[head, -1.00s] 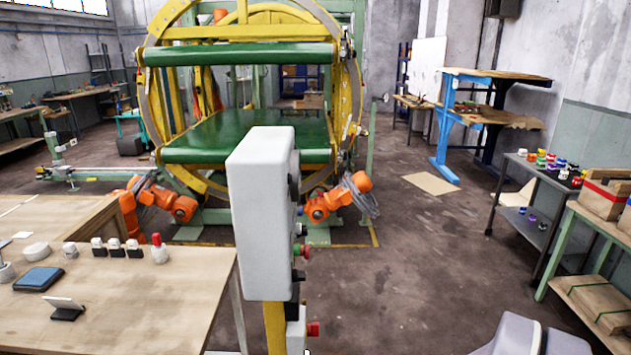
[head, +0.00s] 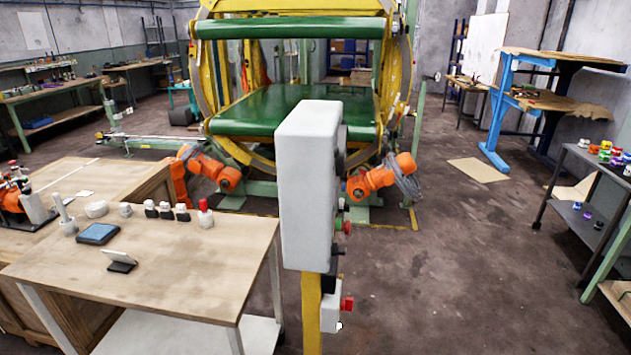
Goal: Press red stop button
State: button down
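A tall grey control box (head: 305,185) stands on a yellow post (head: 312,310) near the middle of the head view. I see it from its side and back, with its controls sticking out on the right edge. A red button (head: 347,227) shows in profile on that edge, among dark knobs. A smaller pale box (head: 330,312) lower on the post carries another red button (head: 347,303), also facing right. The labels are hidden, so I cannot tell which one is the stop button. My gripper is not in view.
A wooden table (head: 190,265) with several small switches and a blue tablet (head: 97,234) is at the left. Behind the box stands a large yellow ring machine with green rollers (head: 290,110) and orange robot arms (head: 375,180). The floor (head: 460,270) right of the box is clear.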

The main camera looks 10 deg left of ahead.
aim_at(346, 227)
jog(key=i+l+u, duration=0.15)
jog(key=l+u, duration=0.2)
jog(key=i+l+u, duration=0.15)
jog(key=u, duration=0.2)
jog(key=i+l+u, duration=0.1)
jog(key=l+u, duration=0.2)
jog(key=l, duration=0.15)
jog(key=i+l+z, duration=0.15)
jog(key=i+z, duration=0.2)
jog(key=i, duration=0.2)
